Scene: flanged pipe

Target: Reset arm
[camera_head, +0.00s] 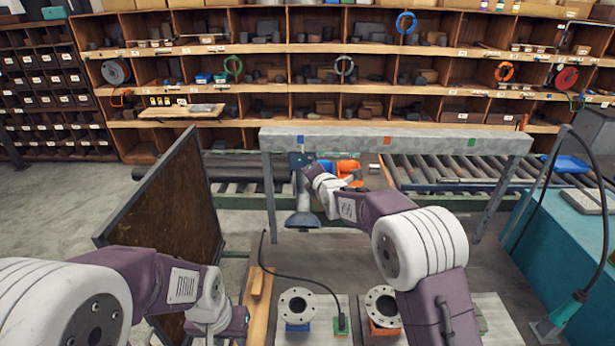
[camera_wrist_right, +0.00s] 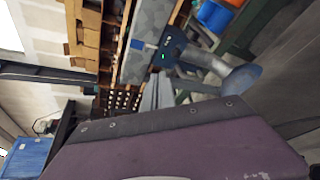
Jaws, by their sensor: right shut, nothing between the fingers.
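My right arm reaches up and left in the head view towards the grey beam (camera_head: 400,143). My right gripper (camera_wrist_right: 157,95) shows in the wrist view with its grey fingers shut and empty. A dark device (camera_head: 300,160) sits under the beam's blue mark, close to my right wrist; it shows a green light in the wrist view (camera_wrist_right: 172,45). Below it hangs a grey pipe with a flared end (camera_head: 304,218), also in the wrist view (camera_wrist_right: 240,78). My left gripper (camera_head: 235,322) is low at the left, its fingers not clear. Two flanged pipe ends (camera_head: 297,305) (camera_head: 381,301) stand on the bench.
A brown panel (camera_head: 170,205) stands upright at the left. A roller conveyor (camera_head: 450,172) runs behind the beam, with shelves (camera_head: 300,90) beyond. A black cable (camera_head: 290,278) crosses the bench. A teal cabinet (camera_head: 575,245) is at the right.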

